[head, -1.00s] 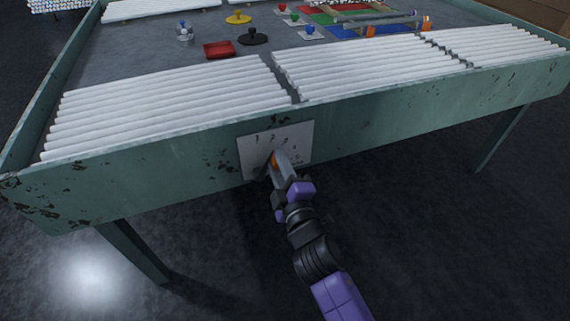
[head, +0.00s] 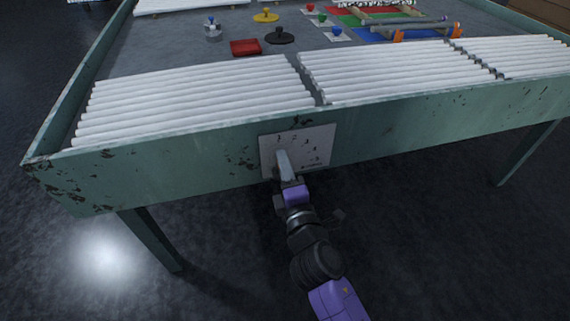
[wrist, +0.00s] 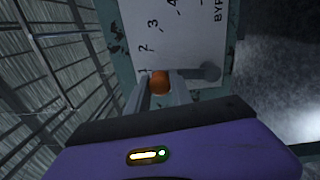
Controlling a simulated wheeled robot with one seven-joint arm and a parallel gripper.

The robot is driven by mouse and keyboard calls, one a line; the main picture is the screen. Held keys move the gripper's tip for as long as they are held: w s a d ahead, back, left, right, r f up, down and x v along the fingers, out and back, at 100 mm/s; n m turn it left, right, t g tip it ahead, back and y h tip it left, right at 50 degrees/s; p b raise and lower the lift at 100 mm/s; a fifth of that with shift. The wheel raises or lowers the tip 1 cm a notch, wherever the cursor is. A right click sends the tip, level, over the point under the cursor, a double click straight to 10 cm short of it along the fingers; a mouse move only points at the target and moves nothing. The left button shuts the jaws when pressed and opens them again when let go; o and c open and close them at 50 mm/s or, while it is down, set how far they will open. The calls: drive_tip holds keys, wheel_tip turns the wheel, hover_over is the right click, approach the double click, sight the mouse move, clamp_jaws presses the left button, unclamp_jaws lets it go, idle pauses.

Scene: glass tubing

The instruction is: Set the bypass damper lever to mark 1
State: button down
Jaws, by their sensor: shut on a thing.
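The white damper plate (head: 318,146) is on the front wall of the table and carries printed marks. In the wrist view the plate (wrist: 190,35) shows marks 1 to 4 in an arc and part of a word. The lever's orange knob (wrist: 159,82) sits beside mark 1 (wrist: 146,72). A grey round pivot (wrist: 211,72) is to the right of the knob. My gripper (wrist: 159,92) is shut on the knob, one finger on each side. In the head view my gripper (head: 283,158) covers the plate's left part and hides the knob.
White glass tubes (head: 200,100) lie in rows on the table above the plate. The green table wall (head: 420,115) runs along the front, and a table leg (head: 150,240) stands at left. The floor in front is clear.

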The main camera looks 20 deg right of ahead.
drive_tip(key=shift+a+f, duration=0.1)
drive_tip(key=shift+a, duration=0.05)
drive_tip(key=c, duration=1.1)
unclamp_jaws()
drive_tip(key=shift+c, duration=0.2)
drive_tip(key=s, duration=0.8)
drive_tip(key=shift+f, duration=0.15)
